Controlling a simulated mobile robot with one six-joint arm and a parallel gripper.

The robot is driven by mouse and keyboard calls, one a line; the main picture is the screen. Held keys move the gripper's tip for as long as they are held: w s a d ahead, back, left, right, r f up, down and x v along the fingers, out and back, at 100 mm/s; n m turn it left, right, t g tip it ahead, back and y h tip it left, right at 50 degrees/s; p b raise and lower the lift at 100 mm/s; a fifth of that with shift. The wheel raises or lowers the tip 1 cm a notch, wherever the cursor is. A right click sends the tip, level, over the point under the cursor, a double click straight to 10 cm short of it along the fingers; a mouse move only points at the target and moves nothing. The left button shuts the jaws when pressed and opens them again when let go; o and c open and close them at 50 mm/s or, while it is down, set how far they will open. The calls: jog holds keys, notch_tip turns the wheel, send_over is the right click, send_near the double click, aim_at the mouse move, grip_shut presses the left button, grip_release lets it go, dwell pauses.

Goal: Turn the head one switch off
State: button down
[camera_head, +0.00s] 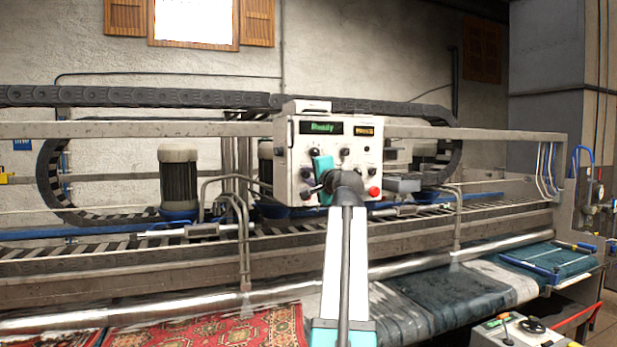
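The white control box (288,150) stands in the middle of the machine, with a green-lit display (321,127) and an amber display (365,131) at its top. Dark knobs or switches show on its face, one at the upper left (308,152), one at the upper middle (344,152) and one at the right (363,170). Their labels are too small to read, so I cannot tell which is the head one switch. My gripper (311,191) is at the lower left of the panel face, partly hidden by my teal and dark wrist. Its fingers and any contact are unclear.
A red button (375,191) sits at the panel's lower right, close to my wrist. A grey motor (178,180) stands left of the box. A metal roller (150,318) crosses in front, above a red rug (215,334). A smaller control box (500,333) is at the lower right.

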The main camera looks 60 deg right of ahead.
jog(key=shift+a, duration=0.1)
jog(key=shift+b, duration=0.4)
jog(key=n+b, duration=0.3)
jog(key=shift+f+n, duration=0.1)
jog(key=shift+n, duration=0.2)
jog(key=n+b, duration=0.3)
jog(key=shift+n+b, duration=0.3)
jog(key=shift+b, duration=0.05)
jog(key=n+b, duration=0.3)
jog(key=n, duration=0.1)
jog(key=shift+b, duration=0.4)
jog(key=n+b, duration=0.1)
jog(key=n, duration=0.2)
jog(key=n+b, duration=0.1)
jog(key=shift+r+n+b, duration=0.3)
jog(key=shift+b, duration=0.05)
